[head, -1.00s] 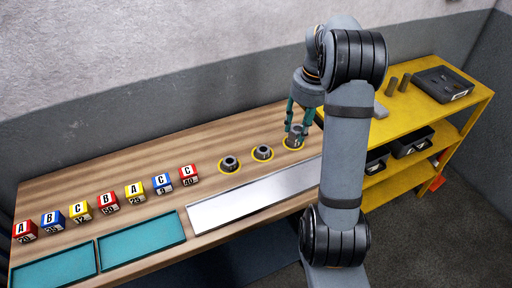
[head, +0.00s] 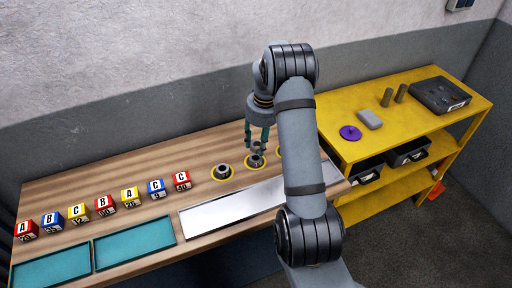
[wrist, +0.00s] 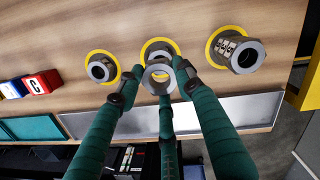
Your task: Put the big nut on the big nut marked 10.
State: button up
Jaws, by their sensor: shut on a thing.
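My gripper (head: 259,139) is shut on a grey nut with a wide hole. In the wrist view the held nut (wrist: 159,70) sits between my fingertips. It overlaps the middle nut (wrist: 158,49), which lies in a yellow ring on the bench; I cannot tell whether they touch. In the head view the held nut is at the middle ring (head: 247,166). Another nut (wrist: 101,69) lies in the left ring. The right nut (wrist: 243,55) stands in the right ring and has marks on its side, too small to read surely; my arm mostly hides it in the head view.
Lettered cubes (head: 129,197) stand in a row at the left of the wooden bench. Two teal trays (head: 134,240) and a silver plate (head: 232,206) lie along the front edge. A yellow shelf (head: 362,150) with several items adjoins on the right.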

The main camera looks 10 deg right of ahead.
aim_at(257, 144)
jog(key=shift+w+a+f, duration=0.1)
jog(key=shift+a+f, duration=0.05)
jog(key=shift+a, duration=0.05)
jog(key=shift+f, duration=0.3)
notch_tip(257, 144, down, 2)
jog(key=shift+f+p, duration=0.2)
jog(key=shift+p, duration=0.55)
jog(key=shift+w+f, duration=0.1)
jog(key=shift+f, duration=0.45)
jog(key=shift+f, duration=0.2)
jog(key=o, duration=1.3)
jog(key=shift+r, duration=0.1)
